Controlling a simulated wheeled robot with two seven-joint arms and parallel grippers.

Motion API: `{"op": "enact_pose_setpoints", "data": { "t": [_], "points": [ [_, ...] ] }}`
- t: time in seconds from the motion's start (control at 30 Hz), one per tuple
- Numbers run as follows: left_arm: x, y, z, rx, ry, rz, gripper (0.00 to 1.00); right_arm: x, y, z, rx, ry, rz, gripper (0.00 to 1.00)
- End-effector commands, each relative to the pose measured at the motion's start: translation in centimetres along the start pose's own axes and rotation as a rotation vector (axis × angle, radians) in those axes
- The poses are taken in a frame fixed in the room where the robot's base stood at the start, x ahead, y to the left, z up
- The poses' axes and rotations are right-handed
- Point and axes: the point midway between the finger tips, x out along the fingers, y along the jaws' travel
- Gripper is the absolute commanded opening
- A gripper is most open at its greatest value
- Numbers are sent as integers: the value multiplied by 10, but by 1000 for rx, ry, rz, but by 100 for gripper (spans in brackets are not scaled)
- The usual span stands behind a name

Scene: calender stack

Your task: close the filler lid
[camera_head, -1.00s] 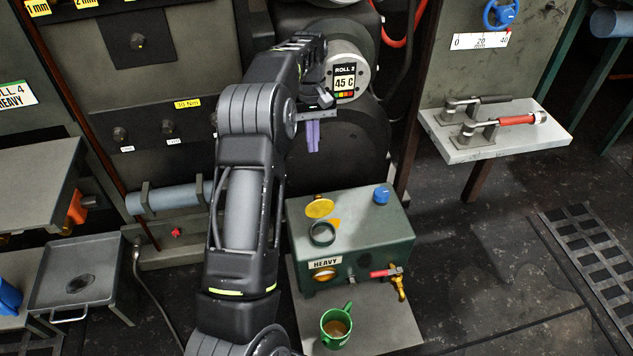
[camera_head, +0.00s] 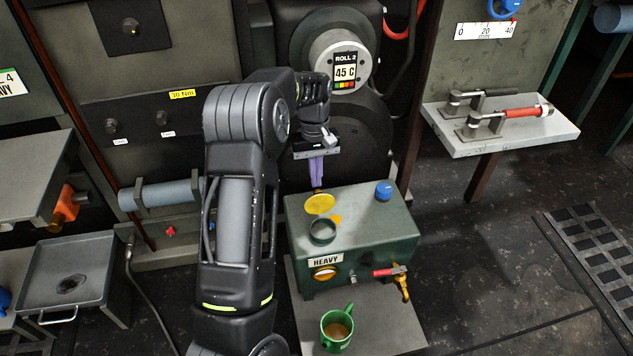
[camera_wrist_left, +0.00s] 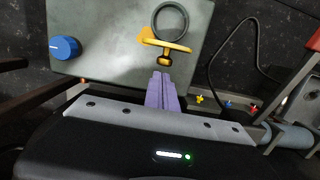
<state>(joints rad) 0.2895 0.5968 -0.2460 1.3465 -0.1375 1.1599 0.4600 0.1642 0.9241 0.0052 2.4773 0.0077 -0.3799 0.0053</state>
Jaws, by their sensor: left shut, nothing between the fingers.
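The filler lid (camera_head: 320,204) is a yellow disc standing open behind the dark round filler neck (camera_head: 322,231) on top of the green HEAVY tank (camera_head: 375,218). In the left wrist view the lid (camera_wrist_left: 160,44) shows edge-on with a knob, beside the ring of the neck (camera_wrist_left: 171,17). My left gripper (camera_head: 317,184) has its purple fingers shut and empty, pointing down just behind the lid. In the left wrist view the fingertips (camera_wrist_left: 161,76) look close to the lid's knob; I cannot tell whether they touch. My right gripper is not in view.
A blue knob (camera_head: 383,190) stands on the tank's top right. A red-handled brass tap (camera_head: 397,276) projects from its front, above a green mug (camera_head: 337,328). The large roll (camera_head: 345,150) stands close behind my gripper.

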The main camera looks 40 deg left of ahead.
Motion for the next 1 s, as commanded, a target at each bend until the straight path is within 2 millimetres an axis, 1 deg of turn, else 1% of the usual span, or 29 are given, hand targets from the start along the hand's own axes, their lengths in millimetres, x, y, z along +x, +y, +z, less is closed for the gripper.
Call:
{"op": "enact_pose_setpoints", "data": {
  "t": [0.17, 0.57, 1.0],
  "points": [
    [1, 0, 6, 1, 0, 0, 0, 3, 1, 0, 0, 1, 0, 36],
    [0, 0, 6, 1, 6, 0, 0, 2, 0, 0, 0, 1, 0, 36],
    [-2, 0, 9, 1, 67, -1, 0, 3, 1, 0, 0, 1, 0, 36]
  ]
}}
